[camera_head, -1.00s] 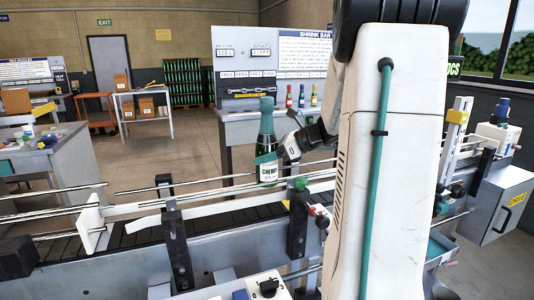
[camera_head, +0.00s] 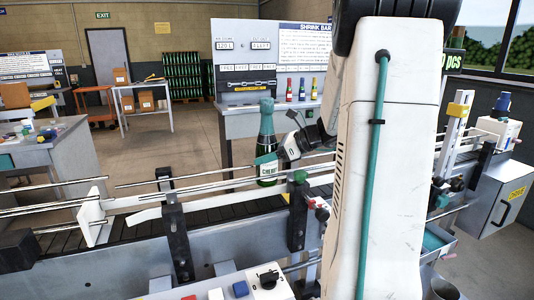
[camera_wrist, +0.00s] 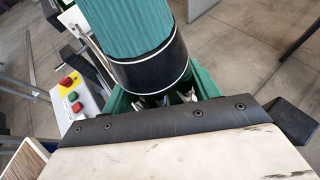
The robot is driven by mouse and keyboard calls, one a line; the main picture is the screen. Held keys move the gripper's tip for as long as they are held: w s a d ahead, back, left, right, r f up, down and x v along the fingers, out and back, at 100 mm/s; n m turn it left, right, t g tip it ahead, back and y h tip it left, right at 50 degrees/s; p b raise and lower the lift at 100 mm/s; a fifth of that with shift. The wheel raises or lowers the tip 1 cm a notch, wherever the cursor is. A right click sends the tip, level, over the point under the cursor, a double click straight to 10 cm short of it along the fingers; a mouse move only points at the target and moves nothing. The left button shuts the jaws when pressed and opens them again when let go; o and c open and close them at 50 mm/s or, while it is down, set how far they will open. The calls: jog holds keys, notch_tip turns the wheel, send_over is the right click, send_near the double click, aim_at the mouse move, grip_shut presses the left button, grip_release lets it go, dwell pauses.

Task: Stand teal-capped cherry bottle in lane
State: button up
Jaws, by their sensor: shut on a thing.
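The cherry bottle (camera_head: 267,148) is dark green with a teal cap (camera_head: 267,105) and a white label reading "CHERRY". It is upright in the head view, at the conveyor lane (camera_head: 222,207) between the guide rails. I cannot tell whether its base touches the belt.
Metal guide rails (camera_head: 210,176) run along the conveyor, with black posts (camera_head: 178,240) at its near side. A button box (camera_head: 245,288) is in front. Small bottles (camera_head: 302,91) stand on the back bench.

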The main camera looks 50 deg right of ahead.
jog(key=shift+f, duration=1.25)
jog(key=o, duration=1.9)
jog(key=shift+f, duration=0.1)
jog(key=v, duration=0.8)
